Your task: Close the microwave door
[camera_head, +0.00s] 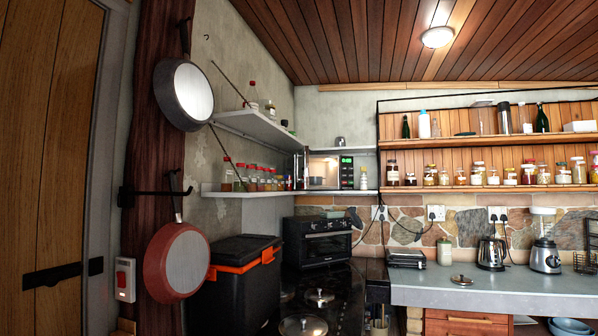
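The microwave door (306,168) appears to stand open on the left side, seen nearly edge-on as a thin dark strip. Its exact angle is hard to tell at this size. Neither of my grippers is in view.
Below the microwave stand a black oven (318,243) and a dark box with orange trim (236,285). A left wall shelf (256,128) with bottles is close to the door. Pans (183,92) hang at left. The grey counter (500,284) holds a kettle and blender.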

